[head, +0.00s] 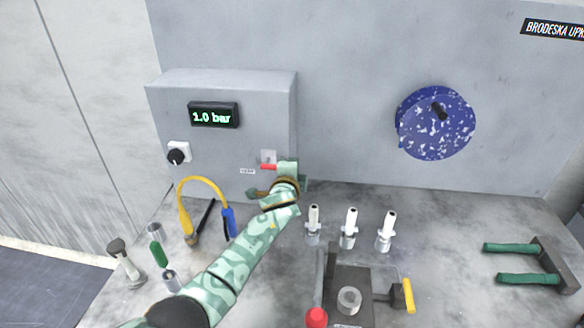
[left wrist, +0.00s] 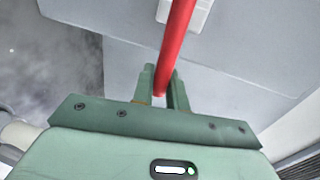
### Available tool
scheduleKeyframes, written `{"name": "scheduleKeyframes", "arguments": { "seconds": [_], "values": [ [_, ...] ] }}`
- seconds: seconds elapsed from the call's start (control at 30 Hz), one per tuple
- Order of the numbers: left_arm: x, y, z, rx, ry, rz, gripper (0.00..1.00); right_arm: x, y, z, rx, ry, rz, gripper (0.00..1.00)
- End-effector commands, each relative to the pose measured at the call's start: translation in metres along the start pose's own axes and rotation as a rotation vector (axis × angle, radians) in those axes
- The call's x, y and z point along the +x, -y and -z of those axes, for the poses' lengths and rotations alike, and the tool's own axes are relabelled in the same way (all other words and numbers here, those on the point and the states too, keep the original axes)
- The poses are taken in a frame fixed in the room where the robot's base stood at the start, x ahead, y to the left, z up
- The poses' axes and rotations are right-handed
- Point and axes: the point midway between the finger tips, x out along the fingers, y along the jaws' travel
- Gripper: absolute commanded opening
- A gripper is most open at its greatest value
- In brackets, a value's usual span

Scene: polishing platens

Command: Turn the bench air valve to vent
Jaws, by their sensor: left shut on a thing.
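The bench air valve is on the front of the grey box, with a pale mounting plate (head: 268,156) and a red lever (head: 267,167). The lever points roughly sideways in the head view. My left gripper (head: 281,168) is at the lever. In the left wrist view the red lever (left wrist: 177,40) runs down between the green fingers of my left gripper (left wrist: 162,88), which is shut on it. The display (head: 213,115) on the box reads 1.0 bar. A small label (head: 247,171) sits left of the lever, too small to read surely. My right gripper is out of view.
A black knob (head: 178,153) is on the box's left. A yellow hose (head: 203,181), several white-tipped fittings (head: 350,228) and a fixture with a red knob (head: 316,318) stand on the bench. A blue speckled disc (head: 435,123) hangs on the wall.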

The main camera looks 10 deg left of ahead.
Motion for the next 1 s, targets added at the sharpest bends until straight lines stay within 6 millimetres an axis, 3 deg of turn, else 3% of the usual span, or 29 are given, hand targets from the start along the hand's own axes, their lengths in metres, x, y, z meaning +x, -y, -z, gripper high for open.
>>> {"name": "scheduleKeyframes", "arguments": {
  "seconds": [0.6, 0.63, 0.67, 1.0],
  "values": [
    [0.0004, -0.0044, 0.0001, 0.039, 0.007, -0.003, 0.0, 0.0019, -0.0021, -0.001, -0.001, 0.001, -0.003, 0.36],
    [0.0004, -0.0045, 0.0001, 0.039, 0.008, -0.003, 0.23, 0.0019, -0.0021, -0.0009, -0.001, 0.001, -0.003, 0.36],
    [0.0004, -0.0044, 0.0001, 0.039, 0.007, -0.003, 0.31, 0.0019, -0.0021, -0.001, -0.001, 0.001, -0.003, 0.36],
    [-0.002, -0.0026, 0.0001, 0.037, 0.007, -0.001, 0.34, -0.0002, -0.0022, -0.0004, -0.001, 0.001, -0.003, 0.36]
  ]
}}
